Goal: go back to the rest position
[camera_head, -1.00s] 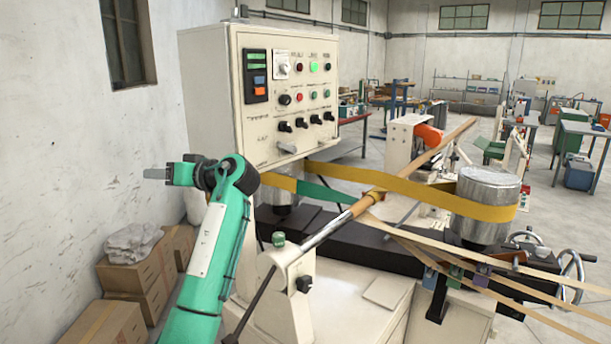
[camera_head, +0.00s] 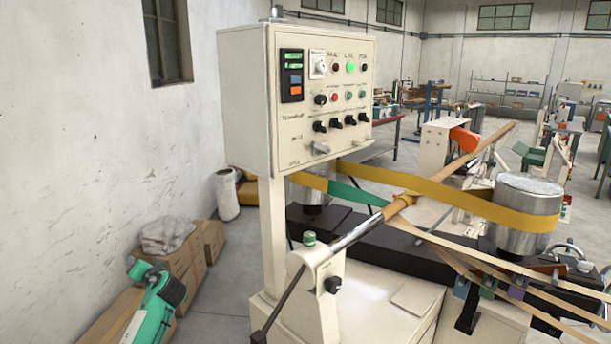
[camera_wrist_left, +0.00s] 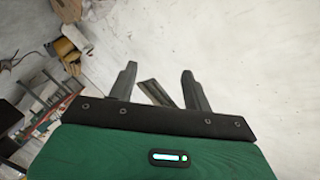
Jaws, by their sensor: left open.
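My left gripper (camera_wrist_left: 158,72) shows in the left wrist view with its two dark fingers apart and nothing held between them. Past the fingers is a pale surface. In the head view only a piece of my green left arm (camera_head: 152,312) shows, low at the left edge, in front of the cardboard boxes; the fingers cannot be made out there. The winder's cream control box (camera_head: 245,105) stands to the right of the arm, clear of it. My right gripper is in neither view.
Cardboard boxes (camera_head: 190,262) with a grey cloth bundle (camera_head: 166,234) on them stand along the white wall. The winder's yellow belt (camera_head: 440,195) runs around a steel drum (camera_head: 527,213). A cream post (camera_head: 272,235) holds up the control box. Floor shows between boxes and machine.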

